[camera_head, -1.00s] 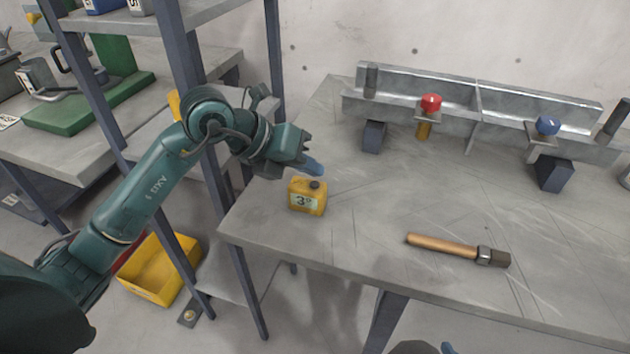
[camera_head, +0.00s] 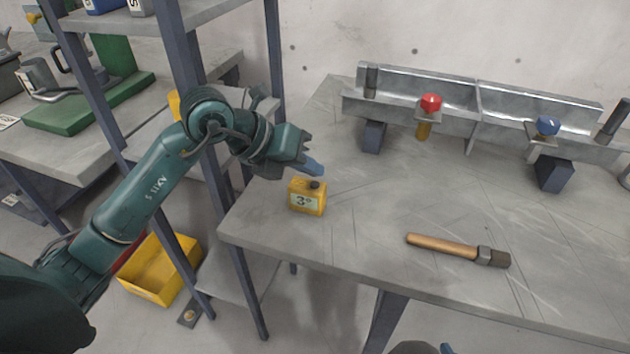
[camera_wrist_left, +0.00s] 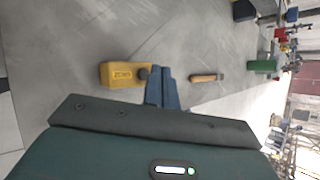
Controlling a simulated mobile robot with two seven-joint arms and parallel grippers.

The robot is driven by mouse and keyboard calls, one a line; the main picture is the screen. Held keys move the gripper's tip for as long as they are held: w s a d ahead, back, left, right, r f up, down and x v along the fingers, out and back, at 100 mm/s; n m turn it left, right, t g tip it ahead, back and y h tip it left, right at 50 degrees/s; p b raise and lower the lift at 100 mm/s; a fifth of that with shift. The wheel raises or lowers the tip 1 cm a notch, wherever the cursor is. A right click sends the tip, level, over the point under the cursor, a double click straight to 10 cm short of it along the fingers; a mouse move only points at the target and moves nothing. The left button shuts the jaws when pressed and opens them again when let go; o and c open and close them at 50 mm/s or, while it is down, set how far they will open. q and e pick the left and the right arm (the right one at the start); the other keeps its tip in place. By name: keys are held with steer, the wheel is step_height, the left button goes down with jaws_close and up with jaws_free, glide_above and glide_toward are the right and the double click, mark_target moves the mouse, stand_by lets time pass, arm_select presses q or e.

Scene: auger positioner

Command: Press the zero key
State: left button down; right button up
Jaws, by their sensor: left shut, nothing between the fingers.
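A small yellow box (camera_head: 306,198) with a pale display reading "3°" stands on the grey workbench, near its left edge. A dark round key (camera_head: 315,185) sits on its top. My left gripper (camera_head: 316,168) is shut and empty, its blue fingertips just above and behind the key; I cannot tell whether they touch it. In the left wrist view the yellow box (camera_wrist_left: 122,74) lies left of the shut fingers (camera_wrist_left: 160,88), with ZERO lettering beside the dark key (camera_wrist_left: 143,73). At the bottom of the head view, a small blue tip may be my right gripper; its jaws cannot be made out.
A hammer with a wooden handle (camera_head: 440,244) lies on the workbench (camera_head: 350,250). A metal channel (camera_head: 500,110) with a red knob (camera_head: 431,102) and a blue knob (camera_head: 547,126) stands at the back. A shelf post (camera_head: 240,280) stands close to my left arm.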

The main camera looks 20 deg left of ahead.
arm_select(q)
steer(key=shift+f, duration=0.15)
steer(key=shift+f+b, duration=0.35)
steer(key=shift+b, duration=0.05)
steer(key=shift+f+b, duration=0.5)
steer(key=shift+f, duration=0.1)
stand_by(0.8)
steer(key=shift+r, duration=0.15)
stand_by(0.3)
steer(key=shift+r+p, duration=0.8)
steer(key=shift+r, duration=0.1)
step_height(320, 180, up, 6)
steer(key=p, duration=0.4)
steer(key=shift+p, duration=0.3)
